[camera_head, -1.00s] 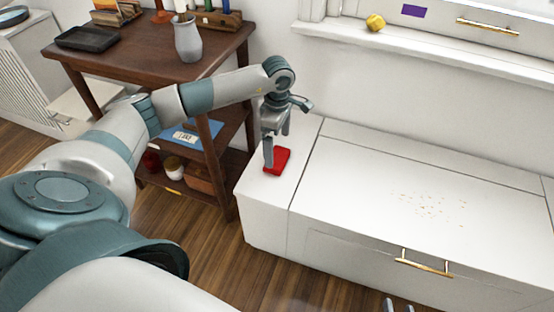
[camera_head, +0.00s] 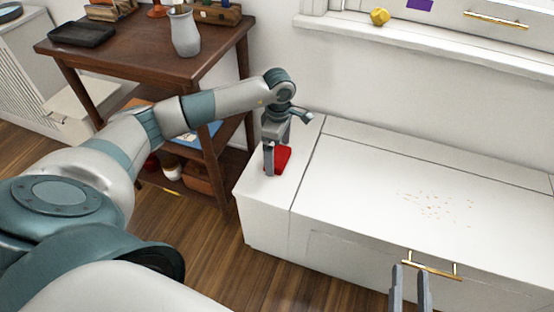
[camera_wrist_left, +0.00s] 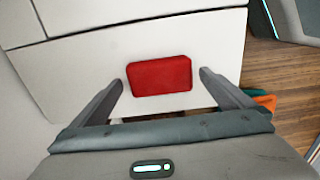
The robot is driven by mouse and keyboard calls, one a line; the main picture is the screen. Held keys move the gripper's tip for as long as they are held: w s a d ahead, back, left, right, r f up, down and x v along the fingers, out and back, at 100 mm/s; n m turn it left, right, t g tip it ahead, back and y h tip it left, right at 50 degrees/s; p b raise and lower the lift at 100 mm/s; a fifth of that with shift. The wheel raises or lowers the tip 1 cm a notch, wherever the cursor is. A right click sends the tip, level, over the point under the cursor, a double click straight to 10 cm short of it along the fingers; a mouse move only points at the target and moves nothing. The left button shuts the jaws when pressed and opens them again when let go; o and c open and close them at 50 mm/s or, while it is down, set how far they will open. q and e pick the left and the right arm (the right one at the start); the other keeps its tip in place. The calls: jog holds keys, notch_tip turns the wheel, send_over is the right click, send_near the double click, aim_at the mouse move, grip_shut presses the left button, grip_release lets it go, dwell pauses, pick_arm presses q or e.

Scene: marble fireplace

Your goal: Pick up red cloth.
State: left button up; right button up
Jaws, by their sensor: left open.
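The red cloth (camera_head: 283,158), a small folded rectangle, lies on the left end of the white bench (camera_head: 350,185). My left gripper (camera_head: 275,162) points down at the cloth and partly hides it in the head view. In the left wrist view the cloth (camera_wrist_left: 160,76) lies between the two spread fingertips (camera_wrist_left: 162,80), with a gap at each side. The left gripper is open and empty. My right gripper (camera_head: 410,270) shows at the bottom edge, its two fingers apart with nothing between them.
A dark wooden shelf table (camera_head: 140,50) with a grey vase (camera_head: 185,32) stands left of the bench. Small crumbs (camera_head: 437,207) lie on the bench. A gold handle (camera_head: 432,266) is on its front.

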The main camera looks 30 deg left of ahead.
dwell(0.4)
pick_arm(q)
jog(key=c, duration=0.9)
pick_arm(e)
jog(key=shift+r, duration=0.1)
pick_arm(q)
jog(key=shift+r, duration=0.2)
jog(key=shift+c, duration=0.2)
